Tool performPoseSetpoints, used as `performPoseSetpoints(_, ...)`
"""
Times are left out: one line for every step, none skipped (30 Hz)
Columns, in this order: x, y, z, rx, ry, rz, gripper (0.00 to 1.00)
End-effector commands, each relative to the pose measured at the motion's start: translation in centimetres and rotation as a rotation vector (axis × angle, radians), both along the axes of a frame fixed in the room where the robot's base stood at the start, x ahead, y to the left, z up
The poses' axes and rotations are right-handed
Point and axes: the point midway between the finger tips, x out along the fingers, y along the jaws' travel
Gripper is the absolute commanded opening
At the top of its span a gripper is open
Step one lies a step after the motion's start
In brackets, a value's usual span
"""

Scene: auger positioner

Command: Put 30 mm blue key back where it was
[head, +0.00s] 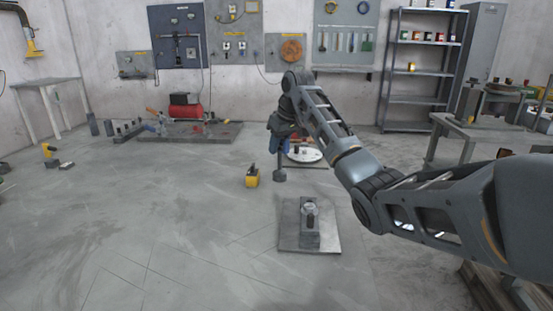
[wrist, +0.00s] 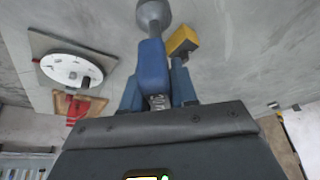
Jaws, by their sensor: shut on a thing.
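The blue key (wrist: 152,66) has a blue body and a grey rounded end, which points away from my gripper in the wrist view. In the head view the key's grey end (head: 280,174) hangs below my gripper, above or close to the floor; I cannot tell whether it touches. My gripper (wrist: 155,82) is shut on the blue body, one finger on each side. In the head view my gripper (head: 279,140) is small and partly hidden by my arm. The size mark on the key cannot be read. No frame identifies the key's former place for certain.
A yellow block (head: 252,180) stands on the floor left of the key. A white disc (head: 304,155) on a plate lies behind it. A grey plate with a fixture (head: 325,240) lies in front. A wall panel (head: 345,22) holds several tools. Left floor is mostly clear.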

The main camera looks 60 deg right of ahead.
Motion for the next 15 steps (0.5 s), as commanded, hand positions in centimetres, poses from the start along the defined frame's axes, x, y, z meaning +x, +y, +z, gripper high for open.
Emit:
performPoseSetpoints(0.4, 0.1, -0.1, -0.002, -0.002, 0.0, 0.0)
performPoseSetpoints(0.5, 0.2, -0.2, -0.002, -0.002, 0.0, 0.0)
performPoseSetpoints(0.6, 0.2, -0.3, -0.002, -0.002, 0.0, 0.0)
performPoseSetpoints(0.6, 0.3, -0.4, -0.002, -0.003, -0.001, 0.0)
performPoseSetpoints(0.6, 0.3, -0.5, -0.001, -0.002, -0.001, 0.0)
performPoseSetpoints(0.6, 0.3, -0.8, -0.001, -0.001, -0.001, 0.0)
performPoseSetpoints(0.6, 0.3, -1.1, -0.001, -0.001, -0.001, 0.0)
performPoseSetpoints(0.6, 0.3, -1.5, 0.0, -0.001, -0.001, 0.0)
performPoseSetpoints(0.6, 0.3, -2.0, 0.0, 0.0, -0.001, 0.0)
performPoseSetpoints(0.6, 0.3, -2.5, 0.001, 0.001, -0.001, 0.0)
performPoseSetpoints(0.5, 0.3, -2.9, 0.001, 0.001, -0.001, 0.0)
performPoseSetpoints(0.5, 0.3, -3.4, 0.0, 0.0, -0.001, 0.0)
performPoseSetpoints(0.5, 0.3, -3.8, -0.001, -0.001, -0.001, 0.0)
performPoseSetpoints(0.5, 0.3, -4.0, -0.001, -0.001, -0.001, 0.0)
performPoseSetpoints(0.6, 0.3, -4.2, -0.002, -0.001, 0.0, 0.0)
